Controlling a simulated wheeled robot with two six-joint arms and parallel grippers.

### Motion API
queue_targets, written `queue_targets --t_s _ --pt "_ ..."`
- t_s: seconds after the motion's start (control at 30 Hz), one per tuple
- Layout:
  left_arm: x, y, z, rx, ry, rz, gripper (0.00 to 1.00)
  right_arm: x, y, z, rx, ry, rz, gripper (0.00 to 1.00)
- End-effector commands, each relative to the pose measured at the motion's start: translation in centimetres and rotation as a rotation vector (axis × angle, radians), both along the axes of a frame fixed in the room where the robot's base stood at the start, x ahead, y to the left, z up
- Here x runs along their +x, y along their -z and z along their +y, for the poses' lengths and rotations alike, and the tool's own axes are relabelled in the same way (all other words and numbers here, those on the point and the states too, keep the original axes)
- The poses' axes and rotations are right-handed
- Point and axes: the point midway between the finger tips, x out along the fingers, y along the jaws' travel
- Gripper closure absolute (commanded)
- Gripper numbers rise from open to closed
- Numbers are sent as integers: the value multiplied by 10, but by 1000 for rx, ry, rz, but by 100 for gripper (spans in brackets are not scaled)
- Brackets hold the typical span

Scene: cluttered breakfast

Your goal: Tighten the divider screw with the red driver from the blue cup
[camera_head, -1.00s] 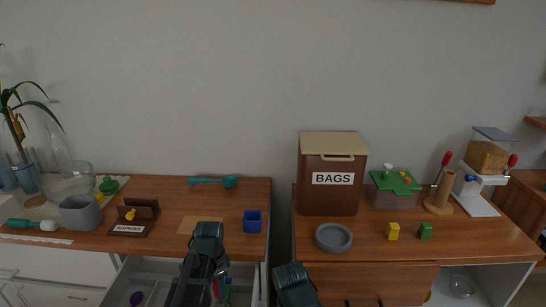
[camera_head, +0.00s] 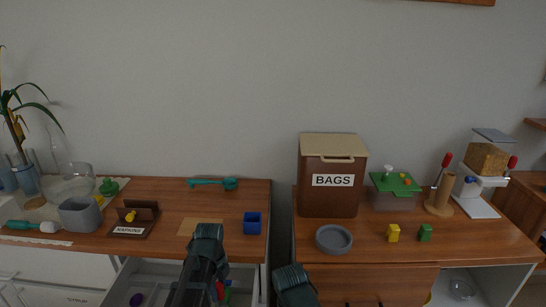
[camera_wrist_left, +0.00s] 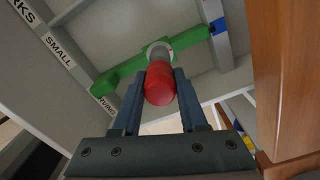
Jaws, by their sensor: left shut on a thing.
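In the left wrist view, my left gripper (camera_wrist_left: 160,92) is shut on the red driver (camera_wrist_left: 160,82), with a finger on each side of its rounded handle. The driver points away from the camera, and a grey ring shows at its far end. That end is over the green divider (camera_wrist_left: 120,76) in the open drawer. The screw and the driver's tip are hidden behind the handle. In the head view, the red driver (camera_head: 220,290) shows only partly beside my left arm. The blue cup (camera_head: 252,223) stands on the left counter near its right edge.
Drawer walls with labels (camera_wrist_left: 60,50) are close around my left gripper, and a wooden panel (camera_wrist_left: 289,75) is at the right. On the counter are a napkin holder (camera_head: 135,218), a grey container (camera_head: 80,214) and a teal scoop (camera_head: 213,184). A BAGS box (camera_head: 331,200) stands right of the gap.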

Motion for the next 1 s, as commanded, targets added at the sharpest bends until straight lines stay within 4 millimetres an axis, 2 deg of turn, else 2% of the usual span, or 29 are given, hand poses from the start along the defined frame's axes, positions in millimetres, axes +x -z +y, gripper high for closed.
queue_targets --t_s 0.3,0.33,0.5,0.7,0.77,1.0 --pt "0 0 0 0 61 0 100 0 0 0 0 0 0 35" --pt "0 0 0 0 61 0 53 0 0 0 0 0 0 35" --pt "0 0 0 0 59 0 23 0 0 0 0 0 0 35" --pt "0 0 0 0 58 0 22 0 0 0 0 0 0 35" --pt "0 0 0 0 58 0 27 0 0 0 0 0 0 35" --pt "0 0 0 0 57 0 27 0 0 0 0 0 0 35"
